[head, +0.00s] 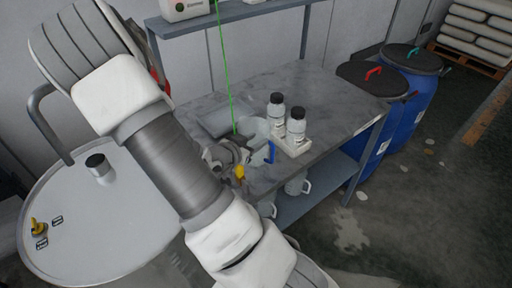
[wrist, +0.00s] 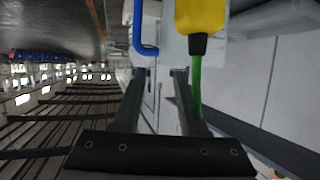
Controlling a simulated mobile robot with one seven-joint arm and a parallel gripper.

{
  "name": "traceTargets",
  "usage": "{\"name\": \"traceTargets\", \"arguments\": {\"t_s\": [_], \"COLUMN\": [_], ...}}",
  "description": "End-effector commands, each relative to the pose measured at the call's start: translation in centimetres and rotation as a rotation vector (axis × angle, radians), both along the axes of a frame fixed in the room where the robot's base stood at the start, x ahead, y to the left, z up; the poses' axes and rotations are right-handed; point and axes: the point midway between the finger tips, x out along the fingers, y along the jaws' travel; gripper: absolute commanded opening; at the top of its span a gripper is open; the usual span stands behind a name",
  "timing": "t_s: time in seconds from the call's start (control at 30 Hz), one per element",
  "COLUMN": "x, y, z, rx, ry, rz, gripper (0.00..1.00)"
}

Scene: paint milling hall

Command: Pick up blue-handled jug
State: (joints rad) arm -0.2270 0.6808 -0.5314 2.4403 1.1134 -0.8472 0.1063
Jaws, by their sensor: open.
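The blue-handled jug stands at the front of the grey bench in the head view, with a pale body and a blue handle (head: 271,153) at its right side. In the wrist view the blue handle (wrist: 137,38) is a bent bar at the top, just beyond my fingertips and nearer the left one. My gripper (wrist: 160,72) is open, with nothing seen held between its fingers. A pale surface fills the view behind the fingers; I cannot tell how much of it is the jug. In the head view my arm hides part of this area.
A yellow clamp (head: 240,173) is close by; in the wrist view this clamp (wrist: 200,18) has a green cable beside my right finger. Two black-capped bottles (head: 296,127) stand right of the jug. Jugs (head: 297,186) sit on the lower shelf. A drum (head: 100,225) stands left.

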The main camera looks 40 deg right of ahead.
Motion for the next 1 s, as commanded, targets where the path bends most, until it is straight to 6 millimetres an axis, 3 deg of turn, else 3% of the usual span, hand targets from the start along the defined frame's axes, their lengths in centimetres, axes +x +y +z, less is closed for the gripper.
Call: {"name": "traceTargets", "arguments": {"t_s": [0.23,0.5,0.83,1.0], "x": [0.3,1.2,1.4,1.4], "y": [-1.6,-5.2,-5.8,-5.8], "z": [-0.7,-2.2,-2.5,-2.5], "rx": [0.000,0.000,0.001,0.001], "ry": [0.001,0.001,0.001,0.001], "rz": [-0.002,-0.002,0.001,0.001], "gripper": [0.42,0.42,0.42,0.13]}}
